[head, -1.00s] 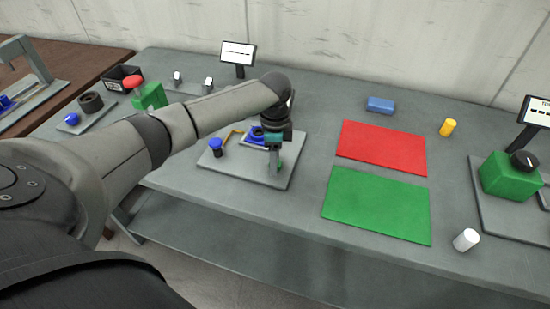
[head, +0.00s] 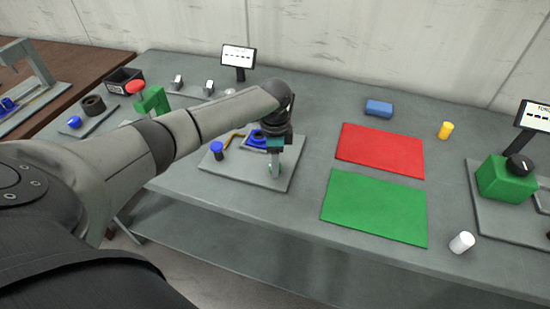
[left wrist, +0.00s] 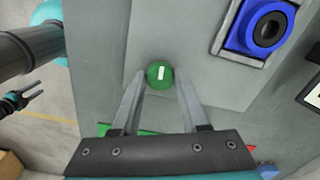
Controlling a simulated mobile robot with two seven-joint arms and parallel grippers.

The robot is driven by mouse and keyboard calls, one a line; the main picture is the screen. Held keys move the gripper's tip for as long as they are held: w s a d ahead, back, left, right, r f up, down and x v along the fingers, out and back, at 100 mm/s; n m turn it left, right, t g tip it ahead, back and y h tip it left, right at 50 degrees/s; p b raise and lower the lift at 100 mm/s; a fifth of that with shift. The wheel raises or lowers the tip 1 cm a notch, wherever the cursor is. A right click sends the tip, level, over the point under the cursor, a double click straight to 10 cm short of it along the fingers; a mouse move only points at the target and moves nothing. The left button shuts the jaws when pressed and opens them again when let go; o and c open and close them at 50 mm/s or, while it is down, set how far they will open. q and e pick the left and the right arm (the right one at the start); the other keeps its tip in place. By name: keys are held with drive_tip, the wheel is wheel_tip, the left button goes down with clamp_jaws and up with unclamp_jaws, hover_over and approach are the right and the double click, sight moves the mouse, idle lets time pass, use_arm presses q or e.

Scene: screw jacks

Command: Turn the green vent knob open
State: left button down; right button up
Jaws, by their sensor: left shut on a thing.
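The green vent knob (left wrist: 158,76) is round with a white mark on top, and the mark runs nearly up and down in the left wrist view. My left gripper (left wrist: 160,82) has one finger on each side of the knob and is shut on it. In the head view my left gripper (head: 274,170) points down at the front right of a grey base plate (head: 235,174), and its fingers partly hide the knob. My right gripper (left wrist: 18,98) shows small at the left edge of the left wrist view, its fingers apart, away from the knob.
A blue square part with a dark round opening (left wrist: 265,27) and a blue-capped post (head: 217,149) are on the same plate. A red mat (head: 380,150) and a green mat (head: 375,207) lie to the right. A small screen (head: 238,57) stands behind.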

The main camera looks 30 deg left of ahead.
use_arm(q)
drive_tip(key=n+p, duration=0.1)
drive_tip(key=p, duration=0.1)
drive_tip(key=n+p, duration=0.4)
drive_tip(key=shift+r, duration=0.25)
drive_tip(key=shift+n+p, duration=0.7)
drive_tip(key=shift+n, duration=0.3)
drive_tip(key=n+p, duration=0.3)
drive_tip(key=n, duration=0.2)
drive_tip(key=shift+d+f, duration=0.1)
drive_tip(key=n+p, duration=0.1)
drive_tip(key=n, duration=0.3)
drive_tip(key=shift+n, duration=0.4)
drive_tip(key=shift+c, duration=2.1)
unclamp_jaws()
drive_tip(key=shift+f, duration=0.1)
drive_tip(key=shift+p, duration=0.3)
wheel_tip(320, 180, up, 7)
drive_tip(key=p, duration=0.3)
drive_tip(key=shift+p, duration=0.35)
wheel_tip(320, 180, up, 8)
